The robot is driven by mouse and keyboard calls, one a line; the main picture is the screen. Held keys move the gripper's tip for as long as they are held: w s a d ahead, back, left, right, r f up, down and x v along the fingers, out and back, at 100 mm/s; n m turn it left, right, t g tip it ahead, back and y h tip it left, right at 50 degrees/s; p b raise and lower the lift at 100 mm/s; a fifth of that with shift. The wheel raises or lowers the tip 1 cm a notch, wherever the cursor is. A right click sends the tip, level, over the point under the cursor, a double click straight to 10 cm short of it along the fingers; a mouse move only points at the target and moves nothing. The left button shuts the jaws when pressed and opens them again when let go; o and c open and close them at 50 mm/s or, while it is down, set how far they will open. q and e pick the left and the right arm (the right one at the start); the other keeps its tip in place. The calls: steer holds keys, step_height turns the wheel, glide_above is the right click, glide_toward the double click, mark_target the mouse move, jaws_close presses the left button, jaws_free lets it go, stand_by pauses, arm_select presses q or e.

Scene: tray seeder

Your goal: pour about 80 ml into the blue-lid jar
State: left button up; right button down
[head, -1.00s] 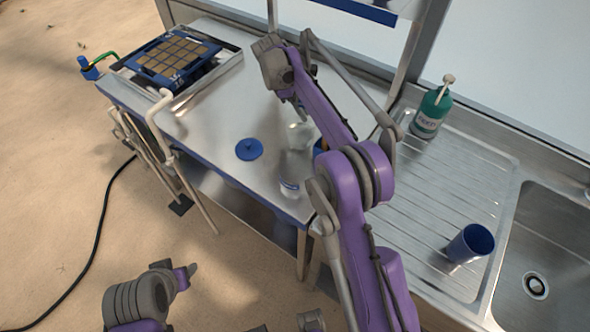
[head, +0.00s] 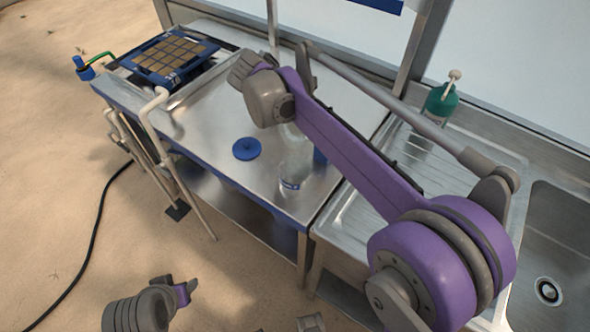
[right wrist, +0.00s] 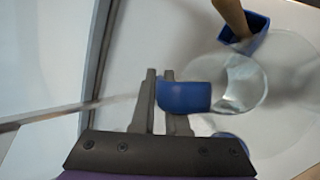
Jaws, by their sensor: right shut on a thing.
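My right gripper (right wrist: 160,78) is shut on a blue part (right wrist: 183,97) beside a clear round vessel (right wrist: 262,88), which looks like its handle. In the head view my right arm hides the fingertips and most of this vessel. A clear jar (head: 296,174) with a blue mark low on its side stands near the table's front corner. A round blue lid (head: 246,149) lies flat on the table to its left, apart from it. Liquid levels cannot be read. My left gripper (head: 180,286) is low at the left, away from the table; its opening is unclear.
A blue square holder (right wrist: 258,28) with a wooden handle in it stands beyond the vessel. A seed tray (head: 172,58) sits at the table's far left. A green pump bottle (head: 441,101) stands by the sink (head: 560,235). The table between tray and lid is clear.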

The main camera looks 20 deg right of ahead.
steer(key=shift+s+a+r+t+h, duration=0.1)
steer(key=shift+s+r+t+h, duration=0.1)
steer(key=shift+r+t, duration=0.25)
steer(key=shift+s+a+r+t+h, duration=0.1)
steer(key=shift+s+r+t+h, duration=0.1)
steer(key=shift+r+t, duration=0.2)
steer(key=shift+s+r+m+b, duration=0.1)
steer(key=shift+r+m+b, duration=0.2)
steer(key=shift+r+b, duration=0.05)
steer(key=shift+s+r+t+h, duration=0.15)
steer(key=shift+r+t+h, duration=0.05)
steer(key=shift+t+h, duration=0.1)
steer(key=shift+s+a+r+t+b, duration=0.15)
steer(key=shift+s+r+t+b, duration=0.15)
steer(key=shift+r, duration=0.2)
steer(key=shift+s+a+r+m+t+h+b, duration=0.15)
steer(key=shift+s+r+m+t+h+b, duration=0.05)
steer(key=shift+s+r+t+h+b, duration=0.2)
steer(key=shift+s+a+r+m+t+h+b, duration=0.1)
steer(key=shift+s+r+m+t+h+b, duration=0.15)
steer(key=shift+r+t, duration=0.25)
stand_by(0.9)
steer(key=shift+s+a+r, duration=0.15)
stand_by(0.3)
